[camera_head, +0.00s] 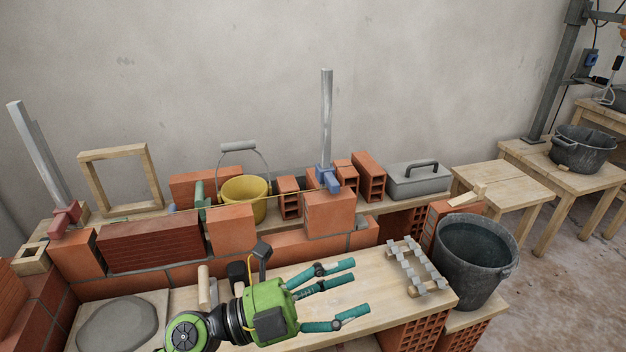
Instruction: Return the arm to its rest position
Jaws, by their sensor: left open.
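My left gripper (345,292), a green body with teal jointed fingers, is over the wooden bench top (385,275) in the head view. Its fingers are spread apart with nothing between them, and they point right toward a grey metal rack-like piece (417,266). The arm comes in from the lower left edge. My right gripper does not show.
A dark bucket (474,262) stands right of the bench. A yellow bucket (244,199) stands behind the low brick wall (155,243). Upright metal posts with clamps (327,125) rise from the wall. Wooden tables (503,184) are at right.

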